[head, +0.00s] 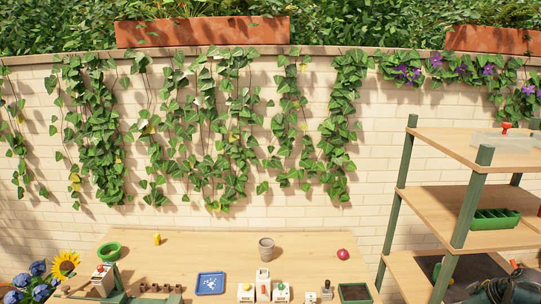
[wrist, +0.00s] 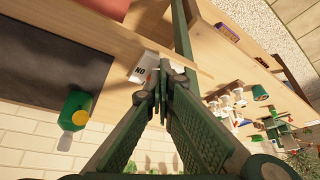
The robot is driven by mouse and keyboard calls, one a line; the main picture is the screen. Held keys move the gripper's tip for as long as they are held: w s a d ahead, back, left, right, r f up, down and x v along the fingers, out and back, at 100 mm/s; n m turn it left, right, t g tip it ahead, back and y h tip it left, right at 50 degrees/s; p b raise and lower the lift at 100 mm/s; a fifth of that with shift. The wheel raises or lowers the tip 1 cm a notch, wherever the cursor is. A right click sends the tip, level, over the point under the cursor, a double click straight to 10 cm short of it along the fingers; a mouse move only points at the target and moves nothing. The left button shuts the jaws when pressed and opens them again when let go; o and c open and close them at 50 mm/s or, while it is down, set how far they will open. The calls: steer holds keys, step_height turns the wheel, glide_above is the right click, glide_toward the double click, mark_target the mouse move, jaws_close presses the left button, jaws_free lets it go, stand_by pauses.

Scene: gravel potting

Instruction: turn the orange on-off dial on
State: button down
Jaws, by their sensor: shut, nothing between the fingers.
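A white panel with black lettering that reads like an upside-down "ON" (wrist: 140,71) lies on the wooden shelf in the wrist view. My gripper (wrist: 172,76) is shut and empty, with its fingertips right beside this panel. Whether they touch it I cannot tell. The orange dial is not clearly seen in the wrist view; the fingers may hide it. In the head view a small orange-red spot (head: 515,264) shows at the lower right on the shelf rack, close to my dark arm; I cannot tell if it is the dial.
The wooden shelf rack (head: 462,196) has green posts, one close behind my fingers. A green bottle (wrist: 76,110) and a dark mat (wrist: 45,65) are at the left in the wrist view. The table (head: 200,250) holds a blue tray (head: 210,283), pots and white boxes.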

steer(key=shift+w+d+b, duration=0.2)
steer(key=shift+d+b, duration=0.25)
steer(key=shift+b, duration=0.4)
steer(key=shift+w+d+b, duration=0.3)
steer(key=shift+d+b, duration=0.05)
steer(key=shift+b, duration=0.3)
stand_by(0.6)
steer(key=shift+s+d, duration=0.15)
steer(key=shift+s+d, duration=0.15)
stand_by(0.4)
steer(key=shift+r+p, duration=1.2)
steer(key=shift+r, duration=1.8)
steer(key=shift+s+a+r+p, duration=0.1)
steer(key=shift+a+r+p, duration=0.25)
steer(key=shift+p, duration=1.05)
